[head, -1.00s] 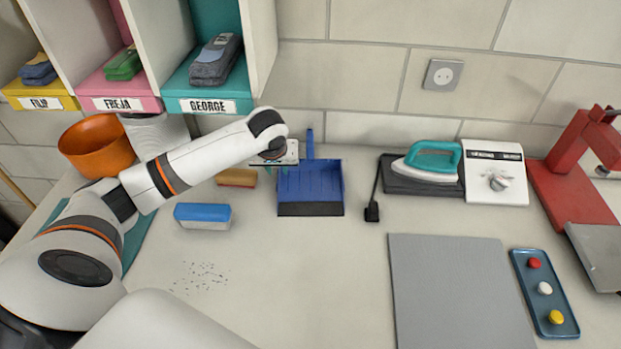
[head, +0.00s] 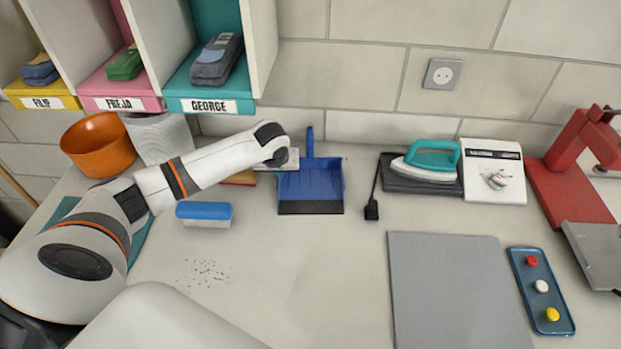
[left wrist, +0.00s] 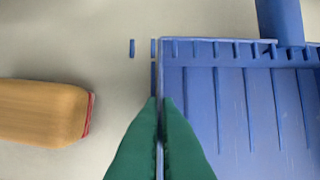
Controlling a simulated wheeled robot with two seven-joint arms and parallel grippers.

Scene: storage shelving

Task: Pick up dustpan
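The blue dustpan (head: 311,186) lies on the counter near the back wall, its handle pointing to the wall and its dark lip toward me. In the left wrist view, its ribbed pan (left wrist: 235,105) fills the right side and part of the handle shows at top right. My left gripper (left wrist: 160,100) is at the pan's left side wall. Its green fingers are close together, with the thin wall between them. In the head view, my left wrist hides the fingers and partly overlaps the pan's back left corner. My right gripper is not in view.
A blue-topped sponge or brush (head: 204,213) lies left of the dustpan. A wooden block (left wrist: 42,112) lies near the gripper. A black plug (head: 371,210), an iron (head: 428,164) and a grey mat (head: 450,290) are to the right. Compartments hang above left.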

